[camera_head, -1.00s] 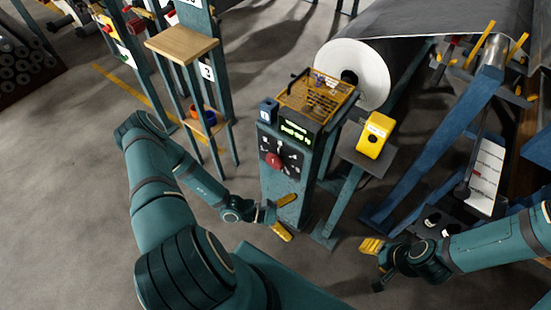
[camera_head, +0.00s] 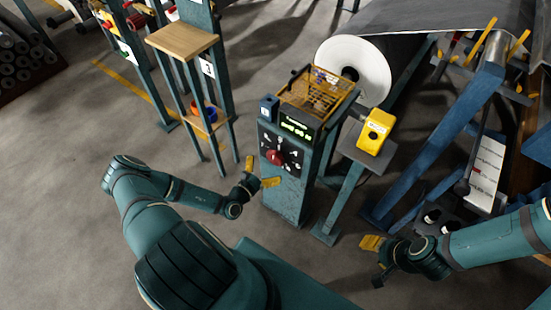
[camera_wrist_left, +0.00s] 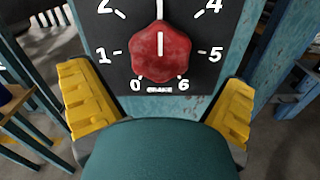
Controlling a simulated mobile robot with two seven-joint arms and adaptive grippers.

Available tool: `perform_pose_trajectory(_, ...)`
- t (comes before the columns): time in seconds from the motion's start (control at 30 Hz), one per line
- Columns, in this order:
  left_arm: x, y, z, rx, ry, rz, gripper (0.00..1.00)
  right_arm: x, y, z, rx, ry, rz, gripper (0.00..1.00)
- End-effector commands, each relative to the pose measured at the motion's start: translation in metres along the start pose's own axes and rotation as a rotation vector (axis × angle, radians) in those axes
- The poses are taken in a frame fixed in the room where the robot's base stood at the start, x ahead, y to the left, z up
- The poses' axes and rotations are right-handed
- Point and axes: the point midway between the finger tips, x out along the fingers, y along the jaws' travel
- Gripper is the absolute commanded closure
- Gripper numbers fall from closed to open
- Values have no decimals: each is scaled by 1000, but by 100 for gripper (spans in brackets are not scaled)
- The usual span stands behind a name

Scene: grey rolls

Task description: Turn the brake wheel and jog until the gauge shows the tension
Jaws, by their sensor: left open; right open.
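The red brake wheel (camera_head: 275,158) sits on a black dial plate on the front of a teal console. In the left wrist view the brake wheel (camera_wrist_left: 160,52) shows a white pointer line straight up, between the 2 and the 4. The gauge (camera_head: 297,128) is a green-lit display above the dial; its text is too small to read. The yellow jog box (camera_head: 375,132) stands on a post right of the console. My left gripper (camera_head: 260,172) is open, its yellow fingers just before the wheel, either side and apart from it. My right gripper (camera_head: 372,262) hangs low at the right, empty.
An orange wire basket (camera_head: 316,92) tops the console. A large white roll end (camera_head: 352,75) with grey web stands behind. A wooden-topped stand (camera_head: 182,40) is at the left. Blue frame beams (camera_head: 435,150) stand at the right.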

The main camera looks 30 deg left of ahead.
Motion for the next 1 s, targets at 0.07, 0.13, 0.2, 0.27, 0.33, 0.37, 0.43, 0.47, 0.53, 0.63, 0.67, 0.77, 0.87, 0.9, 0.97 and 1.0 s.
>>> perform_pose_trajectory(0.07, 16, -1, -1, 1, -2, -2, 0, 4, 2, 0, 0, 2, 0, 53)
perform_pose_trajectory(0.13, 27, -1, -1, 0, -2, -2, 0, 6, 2, -1, 0, 3, 0, 53)
perform_pose_trajectory(0.2, 37, -1, -1, 0, -1, -2, 0, 8, 3, -1, -1, 4, 0, 53)
perform_pose_trajectory(0.27, 44, -1, -1, 0, -2, -2, 0, 10, 4, -1, -1, 5, 0, 53)
perform_pose_trajectory(0.33, 50, -1, -1, 0, -1, -3, 0, 11, 4, -1, -1, 6, 0, 53)
perform_pose_trajectory(0.37, 51, -1, -1, 0, 0, -3, 0, 11, 4, -1, -1, 6, 0, 53)
perform_pose_trajectory(0.43, 55, 0, 0, 0, 0, -2, 0, 11, 4, -1, -1, 6, 0, 53)
perform_pose_trajectory(0.47, 56, 0, 0, 0, 0, -2, 0, 11, 4, -2, -1, 6, 0, 53)
perform_pose_trajectory(0.53, 57, 0, 0, 0, 0, -1, 0, 11, 4, -2, -1, 6, 0, 53)
perform_pose_trajectory(0.63, 57, 0, 0, 0, 0, -1, 0, 11, 4, -2, -1, 7, 0, 53)
perform_pose_trajectory(0.67, 57, 0, 0, 0, 0, -1, 0, 11, 4, -2, -1, 7, 0, 53)
perform_pose_trajectory(0.77, 57, 0, 0, 0, 0, -2, 7, 11, 4, -2, -1, 6, 0, 53)
perform_pose_trajectory(0.87, 56, 0, 0, 0, 0, -2, 42, 11, 4, -2, -1, 6, 0, 53)
perform_pose_trajectory(0.9, 56, 0, 0, 0, 0, -2, 56, 11, 4, -2, -1, 6, 0, 53)
perform_pose_trajectory(0.97, 56, 0, 0, 0, 0, -2, 61, 11, 4, -2, -1, 6, 0, 53)
perform_pose_trajectory(1.0, 56, 0, 0, 0, 0, -2, 61, 11, 4, -2, -1, 6, 0, 53)
